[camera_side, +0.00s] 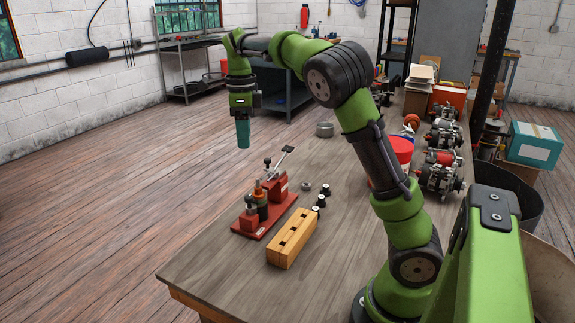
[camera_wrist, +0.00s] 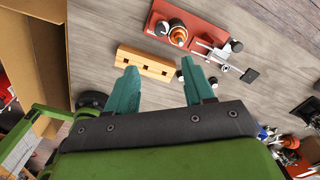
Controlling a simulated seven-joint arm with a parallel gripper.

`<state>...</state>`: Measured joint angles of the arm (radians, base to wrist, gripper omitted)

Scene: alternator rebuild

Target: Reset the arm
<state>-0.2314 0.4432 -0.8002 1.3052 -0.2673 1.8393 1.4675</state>
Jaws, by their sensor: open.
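My green arm rises from the workbench (camera_side: 212,270), and my gripper (camera_side: 243,134) hangs pointing down, high over the far left part of the bench. In the wrist view its two teal fingers (camera_wrist: 160,82) are spread apart with nothing between them. The gripper touches nothing that I can see. Beyond the fingers in the wrist view lie a wooden block with holes (camera_wrist: 146,63) and a red fixture (camera_wrist: 263,35) with a toggle clamp.
The red fixture (camera_side: 277,187) and wooden block (camera_side: 292,238) stand at the bench front, beside several small black parts (camera_side: 315,208). A red-and-white bucket (camera_side: 402,150) and alternators (camera_side: 440,172) line the right side. A metal bowl (camera_side: 325,129) sits farther back.

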